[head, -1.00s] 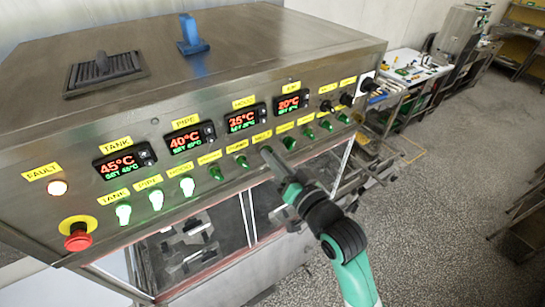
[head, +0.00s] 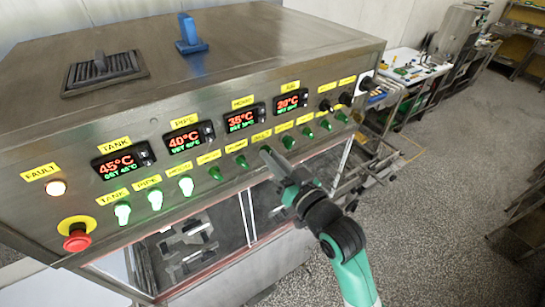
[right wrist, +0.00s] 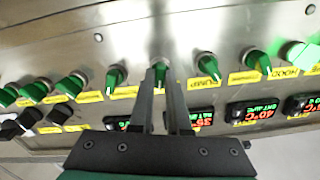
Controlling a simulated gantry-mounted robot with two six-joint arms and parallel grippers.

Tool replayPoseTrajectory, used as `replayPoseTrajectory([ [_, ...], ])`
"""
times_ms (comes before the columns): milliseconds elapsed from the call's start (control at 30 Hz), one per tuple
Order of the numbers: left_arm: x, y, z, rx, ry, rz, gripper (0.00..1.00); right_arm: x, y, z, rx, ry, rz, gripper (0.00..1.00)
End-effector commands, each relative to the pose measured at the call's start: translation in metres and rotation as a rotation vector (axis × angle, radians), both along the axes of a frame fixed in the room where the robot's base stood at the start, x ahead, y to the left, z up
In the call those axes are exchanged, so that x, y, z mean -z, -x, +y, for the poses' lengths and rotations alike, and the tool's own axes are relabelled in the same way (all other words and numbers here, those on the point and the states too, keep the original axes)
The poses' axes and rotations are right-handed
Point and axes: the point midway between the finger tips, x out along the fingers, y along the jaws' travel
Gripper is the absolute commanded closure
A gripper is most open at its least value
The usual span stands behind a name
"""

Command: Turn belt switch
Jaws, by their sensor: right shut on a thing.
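A row of green rotary switches runs along the lower front of the steel control panel (head: 75,190), with yellow labels. My right gripper (head: 266,152) reaches the row from below, in the middle. In the right wrist view its two fingers are shut on a green switch knob (right wrist: 160,74), one on each side. The fingers mostly hide this knob in the head view. Its label is too small to read, so I cannot tell whether it is the belt switch. Unlit green switches stand on both sides of it (right wrist: 208,66) (right wrist: 115,75). My left gripper is not in view.
Three lit green switches (head: 155,199) are at the left of the row. A red emergency stop button (head: 77,237) and lit fault lamp (head: 57,188) are at far left. Temperature displays (head: 185,138) sit above, black knobs (head: 345,98) at right. The floor at right is clear nearby.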

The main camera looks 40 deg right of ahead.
Motion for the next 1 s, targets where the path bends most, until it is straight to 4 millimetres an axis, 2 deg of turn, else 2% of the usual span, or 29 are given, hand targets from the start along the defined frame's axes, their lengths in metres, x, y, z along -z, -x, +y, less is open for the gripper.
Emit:
replayPoseTrajectory([
  [600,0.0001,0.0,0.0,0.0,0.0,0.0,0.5,0.0007,-0.0003,0.0004,0.0,0.55,0.081,1.0],
  [1000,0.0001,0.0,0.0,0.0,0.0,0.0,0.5,0.001,-0.0003,0.0006,0.0,0.742,0.108,1.0],
])
